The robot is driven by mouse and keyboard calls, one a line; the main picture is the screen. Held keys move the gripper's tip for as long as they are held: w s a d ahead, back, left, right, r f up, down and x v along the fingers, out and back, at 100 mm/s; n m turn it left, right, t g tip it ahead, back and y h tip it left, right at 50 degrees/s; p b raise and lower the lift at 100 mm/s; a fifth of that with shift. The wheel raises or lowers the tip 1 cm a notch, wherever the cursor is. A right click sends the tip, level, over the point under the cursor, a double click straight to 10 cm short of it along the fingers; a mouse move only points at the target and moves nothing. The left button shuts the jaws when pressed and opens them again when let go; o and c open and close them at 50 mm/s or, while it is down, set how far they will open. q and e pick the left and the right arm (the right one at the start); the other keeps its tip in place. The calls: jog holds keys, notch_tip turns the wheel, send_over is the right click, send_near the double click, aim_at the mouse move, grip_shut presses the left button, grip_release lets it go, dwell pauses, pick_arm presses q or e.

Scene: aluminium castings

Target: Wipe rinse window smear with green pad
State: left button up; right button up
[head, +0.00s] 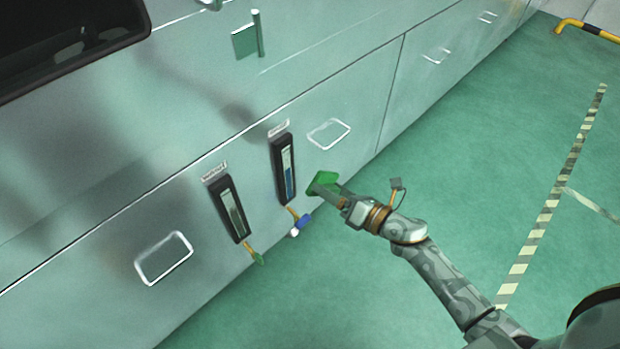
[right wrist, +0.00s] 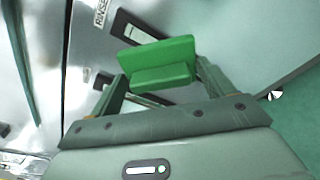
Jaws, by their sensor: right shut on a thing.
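My right gripper (head: 329,191) is shut on the green pad (head: 321,180) and holds it in front of the machine's lower panel, right of the right-hand window (head: 284,171). In the right wrist view the pad (right wrist: 158,60), with a block-like grip, sits between the fingers (right wrist: 160,82). Two tall black-framed windows are on the panel, the second (head: 231,209) further left, each with a small label above. In the right wrist view a label (right wrist: 99,14) reads RINSE; the head view labels are too small to read. I cannot make out a smear. My left gripper is not in view.
Small valves with orange, green and blue parts (head: 299,219) stick out below the windows. White-rimmed rectangles (head: 164,258) mark the panel. A green plate on a post (head: 246,38) stands higher up. Open green floor (head: 480,160) with a striped line lies right.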

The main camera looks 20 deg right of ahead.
jog(key=a+f+b, duration=0.4)
jog(key=f+b, duration=0.2)
jog(key=f, duration=0.6)
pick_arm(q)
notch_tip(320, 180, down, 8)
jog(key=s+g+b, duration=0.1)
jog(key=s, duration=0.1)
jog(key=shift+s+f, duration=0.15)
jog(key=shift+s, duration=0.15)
pick_arm(e)
jog(key=shift+r+x, duration=0.15)
jog(key=shift+x, duration=0.8)
jog(key=shift+r+x, duration=0.2)
jog(key=shift+x, duration=0.75)
jog(key=shift+r+x, duration=0.15)
jog(key=shift+x, duration=0.75)
jog(key=shift+w+d, duration=0.1)
jog(key=shift+d, duration=0.1)
pick_arm(q)
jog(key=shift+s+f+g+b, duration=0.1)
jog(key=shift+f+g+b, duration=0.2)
jog(key=shift+b, duration=0.05)
pick_arm(e)
jog(key=shift+x, duration=1.05)
jog(key=shift+d+r, duration=0.1)
